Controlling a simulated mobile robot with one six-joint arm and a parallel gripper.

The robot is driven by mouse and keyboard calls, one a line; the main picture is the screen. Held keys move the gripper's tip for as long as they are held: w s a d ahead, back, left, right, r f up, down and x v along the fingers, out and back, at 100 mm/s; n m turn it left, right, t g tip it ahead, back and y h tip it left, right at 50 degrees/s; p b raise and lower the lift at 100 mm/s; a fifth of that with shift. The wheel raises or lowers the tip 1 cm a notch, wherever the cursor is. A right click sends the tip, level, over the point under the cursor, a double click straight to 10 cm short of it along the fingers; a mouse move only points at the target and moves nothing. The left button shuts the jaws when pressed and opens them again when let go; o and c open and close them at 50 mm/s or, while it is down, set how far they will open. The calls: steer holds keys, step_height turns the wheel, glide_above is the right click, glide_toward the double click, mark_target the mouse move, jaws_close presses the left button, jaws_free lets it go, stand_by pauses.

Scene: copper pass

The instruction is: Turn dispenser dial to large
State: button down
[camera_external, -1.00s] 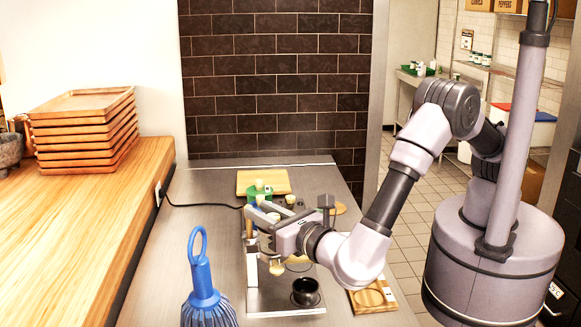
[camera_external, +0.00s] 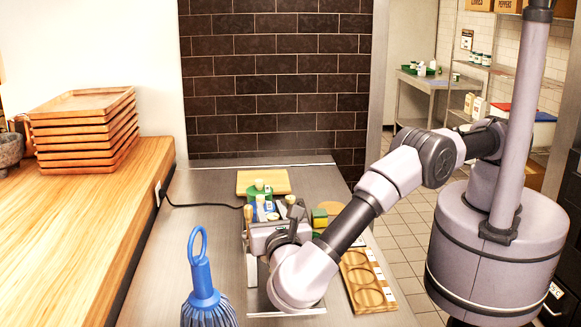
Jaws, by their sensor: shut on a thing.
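The dispenser (camera_external: 252,271) is a pale metal stand on the steel counter, mostly hidden behind my arm. Its base plate shows only at the edges. My gripper (camera_external: 268,238) is at the upper part of the dispenser and is shut, seemingly on the dial. The dial itself is hidden by the gripper and wrist, so its setting cannot be read. A tan upright handle (camera_external: 247,216) shows just left of the gripper.
A blue brush (camera_external: 204,290) stands at the front left. A wooden board with round recesses (camera_external: 366,281) lies to the right. Stacked wooden trays (camera_external: 85,130) stand left.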

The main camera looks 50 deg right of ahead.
stand_by(0.3)
steer(key=c, duration=1.2)
jaws_free()
steer(key=shift+o, duration=0.2)
steer(key=shift+s, duration=0.1)
steer(key=v, duration=0.5)
steer(key=shift+a+f+b, duration=0.1)
steer(key=shift+f+b, duration=0.1)
steer(key=shift+b, duration=0.1)
step_height(320, 180, up, 7)
steer(key=shift+r+p, duration=0.2)
steer(key=shift+p, duration=1.05)
